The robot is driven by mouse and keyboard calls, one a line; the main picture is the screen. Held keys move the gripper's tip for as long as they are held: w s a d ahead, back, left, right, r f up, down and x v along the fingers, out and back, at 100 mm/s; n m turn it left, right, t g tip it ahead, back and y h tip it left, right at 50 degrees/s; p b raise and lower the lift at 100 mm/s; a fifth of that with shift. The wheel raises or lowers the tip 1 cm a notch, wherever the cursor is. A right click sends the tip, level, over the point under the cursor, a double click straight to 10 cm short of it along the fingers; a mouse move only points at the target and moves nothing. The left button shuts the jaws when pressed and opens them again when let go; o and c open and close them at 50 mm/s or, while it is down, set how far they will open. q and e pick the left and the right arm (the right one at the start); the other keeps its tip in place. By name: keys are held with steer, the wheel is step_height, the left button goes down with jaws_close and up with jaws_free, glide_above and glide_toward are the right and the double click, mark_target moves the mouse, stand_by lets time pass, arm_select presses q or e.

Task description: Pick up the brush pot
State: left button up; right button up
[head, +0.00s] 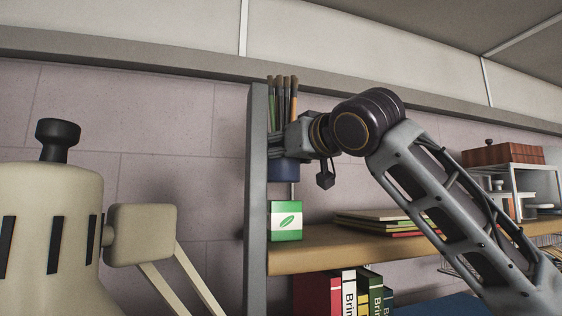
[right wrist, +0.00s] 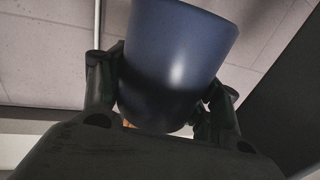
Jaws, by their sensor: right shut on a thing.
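The brush pot (head: 284,172) is dark blue and holds several brushes standing upright with brown tips in the head view. My right gripper (head: 280,146) is shut on it, and its fingers cover much of the pot's upper part. The pot is held above the shelf board, with a gap over a white and green box. In the right wrist view the blue pot (right wrist: 180,45) sits between the two dark fingers of my right gripper (right wrist: 165,100), one on each side. My left gripper is in neither view.
The white and green box (head: 286,222) stands on the wooden shelf (head: 330,252) beside a grey upright post (head: 256,190). Flat books (head: 375,218) lie to its right, and upright books (head: 345,293) stand below. A large beige object (head: 50,225) fills the left foreground.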

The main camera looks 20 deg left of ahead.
steer(key=shift+s+d+b, duration=0.35)
steer(key=shift+s+d, duration=0.15)
steer(key=shift+s, duration=0.05)
steer(key=b+v, duration=0.7)
steer(key=v, duration=2.3)
steer(key=shift+s+d+b, duration=0.2)
steer(key=shift+b, duration=0.2)
steer(key=shift+w+f, duration=0.1)
